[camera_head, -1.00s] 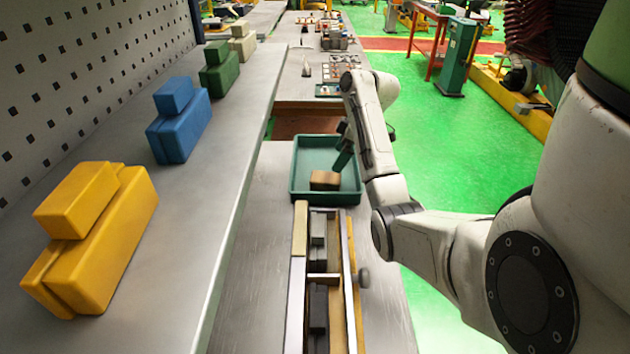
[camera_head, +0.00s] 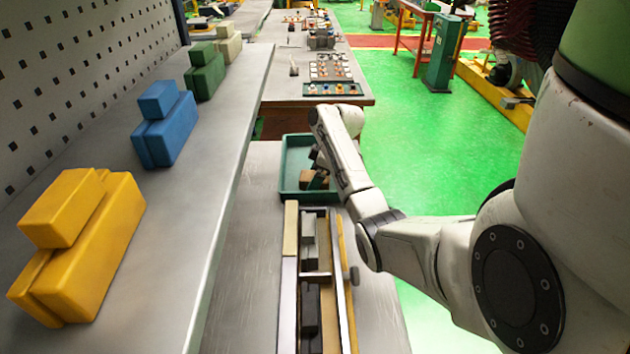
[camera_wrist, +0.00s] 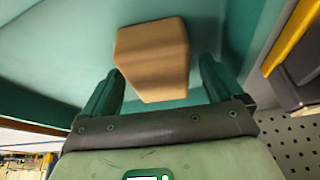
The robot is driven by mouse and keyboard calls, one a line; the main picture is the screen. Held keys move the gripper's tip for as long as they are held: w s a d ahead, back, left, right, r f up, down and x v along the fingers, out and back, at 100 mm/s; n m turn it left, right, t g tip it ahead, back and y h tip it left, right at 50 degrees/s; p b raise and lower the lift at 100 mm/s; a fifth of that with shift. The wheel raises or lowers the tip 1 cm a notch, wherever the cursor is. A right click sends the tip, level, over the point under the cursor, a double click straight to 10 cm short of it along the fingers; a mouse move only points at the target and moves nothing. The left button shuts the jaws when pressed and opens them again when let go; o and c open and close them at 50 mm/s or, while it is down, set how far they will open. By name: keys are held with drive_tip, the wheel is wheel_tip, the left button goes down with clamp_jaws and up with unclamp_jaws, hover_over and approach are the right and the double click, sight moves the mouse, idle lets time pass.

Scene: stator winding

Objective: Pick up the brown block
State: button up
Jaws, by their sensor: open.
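The brown block (camera_head: 307,179) lies in the green tray (camera_head: 283,172) on the workbench. It also shows in the wrist view (camera_wrist: 153,58), ahead of and partly between the fingertips. My gripper (camera_wrist: 160,80) is open, with one dark green finger on each side of the block's near part. I cannot tell whether either finger touches it. In the head view my gripper (camera_head: 318,172) is small, at the block's right side, and partly hidden by my arm.
A long fixture (camera_head: 290,260) with grey and black blocks stands just in front of the tray. A raised shelf (camera_head: 205,200) at left carries yellow (camera_head: 85,240), blue (camera_head: 165,125) and green blocks (camera_head: 205,72). A parts table (camera_head: 345,60) lies beyond.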

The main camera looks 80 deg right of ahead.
drive_tip(key=shift+f, duration=0.25)
idle(0.5)
drive_tip(key=shift+c, duration=0.3)
drive_tip(key=c, duration=1.1)
drive_tip(key=shift+r, duration=0.15)
